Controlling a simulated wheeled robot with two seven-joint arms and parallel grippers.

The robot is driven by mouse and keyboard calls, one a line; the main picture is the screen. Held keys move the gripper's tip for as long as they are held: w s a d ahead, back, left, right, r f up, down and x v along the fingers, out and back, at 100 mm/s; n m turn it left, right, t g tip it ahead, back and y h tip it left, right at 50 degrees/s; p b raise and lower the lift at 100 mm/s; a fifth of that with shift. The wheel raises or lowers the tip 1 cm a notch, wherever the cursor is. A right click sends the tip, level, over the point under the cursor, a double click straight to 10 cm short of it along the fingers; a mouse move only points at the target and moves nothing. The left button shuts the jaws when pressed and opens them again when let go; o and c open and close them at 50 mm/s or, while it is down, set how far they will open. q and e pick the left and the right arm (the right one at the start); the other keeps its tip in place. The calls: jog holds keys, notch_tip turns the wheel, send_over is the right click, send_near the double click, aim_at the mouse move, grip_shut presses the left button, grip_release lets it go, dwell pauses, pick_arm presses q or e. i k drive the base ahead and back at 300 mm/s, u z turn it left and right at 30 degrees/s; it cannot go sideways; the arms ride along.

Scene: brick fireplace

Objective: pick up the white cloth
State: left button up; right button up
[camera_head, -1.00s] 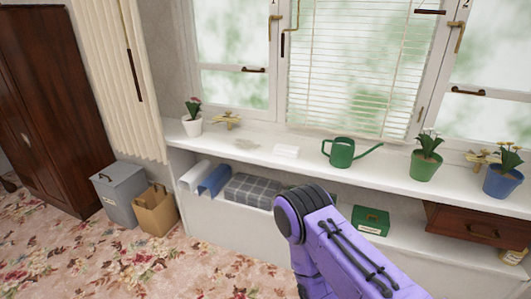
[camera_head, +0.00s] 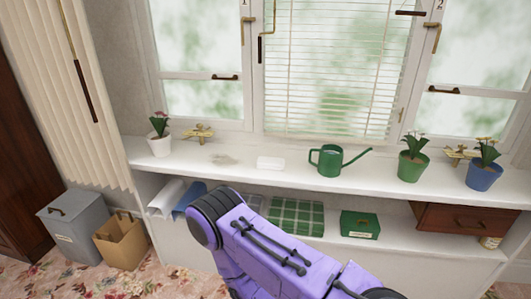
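A small white folded cloth (camera_head: 270,163) lies flat on the white windowsill (camera_head: 330,186), between a grey smudge (camera_head: 222,160) and a green watering can (camera_head: 329,161). Nothing covers it. A purple arm of mine crosses the lower middle of the view, in front of the shelf below the sill. Neither of my grippers is in view.
Potted plants stand at the sill's left (camera_head: 160,140) and right (camera_head: 413,160). The shelf below holds rolls, a green plaid blanket (camera_head: 297,216), a green box (camera_head: 360,225) and a wooden drawer box (camera_head: 458,220). A grey bin (camera_head: 74,228) and a cardboard box (camera_head: 122,242) stand on the floor.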

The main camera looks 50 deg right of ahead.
aim_at(270, 164)
jog(key=z, duration=0.4)
jog(key=i, duration=0.45)
jog(key=z, duration=0.6)
